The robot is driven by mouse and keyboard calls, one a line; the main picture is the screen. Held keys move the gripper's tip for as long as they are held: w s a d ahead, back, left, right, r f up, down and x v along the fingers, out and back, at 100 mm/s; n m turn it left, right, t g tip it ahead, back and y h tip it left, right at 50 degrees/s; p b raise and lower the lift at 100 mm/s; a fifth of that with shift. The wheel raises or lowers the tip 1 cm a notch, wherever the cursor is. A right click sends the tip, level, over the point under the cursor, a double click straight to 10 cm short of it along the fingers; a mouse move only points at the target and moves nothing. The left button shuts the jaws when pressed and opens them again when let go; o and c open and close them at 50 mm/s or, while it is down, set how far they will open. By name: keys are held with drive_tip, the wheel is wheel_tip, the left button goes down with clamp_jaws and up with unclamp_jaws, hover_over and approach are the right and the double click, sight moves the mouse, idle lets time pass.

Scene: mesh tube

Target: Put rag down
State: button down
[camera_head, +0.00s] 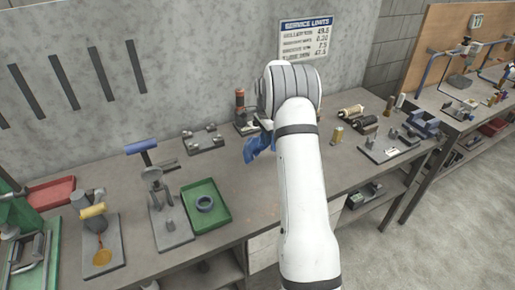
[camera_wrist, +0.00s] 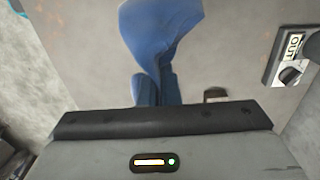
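The blue rag (camera_head: 257,147) shows in the head view just left of my white arm, over the middle of the grey workbench. In the wrist view the rag (camera_wrist: 162,30) spreads out at the top centre and narrows toward my gripper (camera_wrist: 157,88), which looks shut on it. The fingertips are hard to make out against the blue cloth. My arm hides most of the gripper in the head view. I cannot tell whether the rag touches the bench (camera_head: 262,195).
A green tray (camera_head: 222,215) with a dark ring (camera_head: 204,203) lies left of my arm. An "OUT" plate with a black knob (camera_wrist: 290,72) is at the wrist view's right. Dark rollers (camera_head: 360,123) and small fixtures stand right. Bare bench lies between tray and arm.

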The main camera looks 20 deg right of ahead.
drive_tip(key=p, duration=0.2)
approach(265, 149)
drive_tip(key=a, duration=0.1)
drive_tip(key=a+r, duration=0.2)
drive_tip(key=shift+w+a+r, duration=0.25)
drive_tip(key=shift+w, duration=0.05)
drive_tip(key=w+a+n, duration=0.2)
drive_tip(key=a+n, duration=0.6)
drive_tip(key=n, duration=0.8)
drive_tip(key=d+f, duration=0.1)
drive_tip(key=f, duration=0.1)
drive_tip(key=d+f, duration=0.1)
drive_tip(key=f, duration=0.1)
drive_tip(key=s+d+f, duration=0.1)
drive_tip(key=f, duration=0.1)
drive_tip(key=shift+d+f, duration=0.25)
drive_tip(key=shift+d, duration=0.1)
drive_tip(key=d, duration=0.2)
drive_tip(key=s+d+f, duration=0.1)
drive_tip(key=d, duration=0.3)
drive_tip(key=shift+s+d+f, duration=0.25)
drive_tip(key=shift+s+d, duration=0.2)
drive_tip(key=shift+d, duration=0.45)
drive_tip(key=c, duration=2.1)
unclamp_jaws()
